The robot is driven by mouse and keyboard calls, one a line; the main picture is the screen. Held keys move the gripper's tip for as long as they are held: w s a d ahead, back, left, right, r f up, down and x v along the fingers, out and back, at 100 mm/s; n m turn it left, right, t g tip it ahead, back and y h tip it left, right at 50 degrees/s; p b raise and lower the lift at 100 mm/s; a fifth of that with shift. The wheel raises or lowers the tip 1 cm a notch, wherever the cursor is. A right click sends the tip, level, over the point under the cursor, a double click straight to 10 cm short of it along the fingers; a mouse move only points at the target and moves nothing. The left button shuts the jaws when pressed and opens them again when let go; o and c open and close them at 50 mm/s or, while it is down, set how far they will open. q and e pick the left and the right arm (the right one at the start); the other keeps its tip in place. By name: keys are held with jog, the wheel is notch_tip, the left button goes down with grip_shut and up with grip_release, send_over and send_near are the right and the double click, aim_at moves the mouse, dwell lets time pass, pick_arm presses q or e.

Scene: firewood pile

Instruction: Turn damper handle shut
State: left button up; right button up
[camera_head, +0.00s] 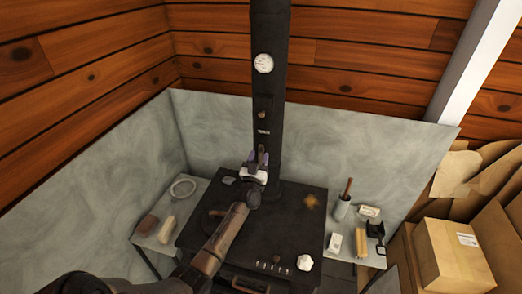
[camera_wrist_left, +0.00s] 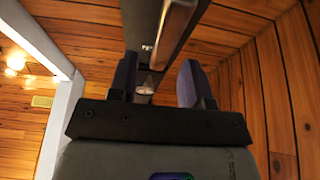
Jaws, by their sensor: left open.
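The black stovepipe (camera_head: 270,90) rises from the back of the dark stove (camera_head: 285,225). A small brownish knob (camera_head: 262,114), which looks like the damper handle, sits on the pipe's front above a small pale label (camera_head: 263,132). It is too small to tell which way it is turned. My left gripper (camera_head: 259,157) is open and empty, below the label and in front of the pipe's lower part. In the left wrist view, the two dark fingers (camera_wrist_left: 157,80) stand apart with the pipe beyond them. My right gripper is not in view.
A round white gauge (camera_head: 263,63) is higher on the pipe. Grey panels (camera_head: 330,150) stand behind and left of the stove. Side shelves hold a ring (camera_head: 183,188), a cup (camera_head: 341,208) and small items. Cardboard boxes (camera_head: 450,255) stand at right. Space before the pipe looks clear.

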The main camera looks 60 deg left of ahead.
aim_at(260, 152)
pick_arm(q)
jog(key=shift+x, duration=1.7)
jog(key=shift+c, duration=0.3)
grip_shut()
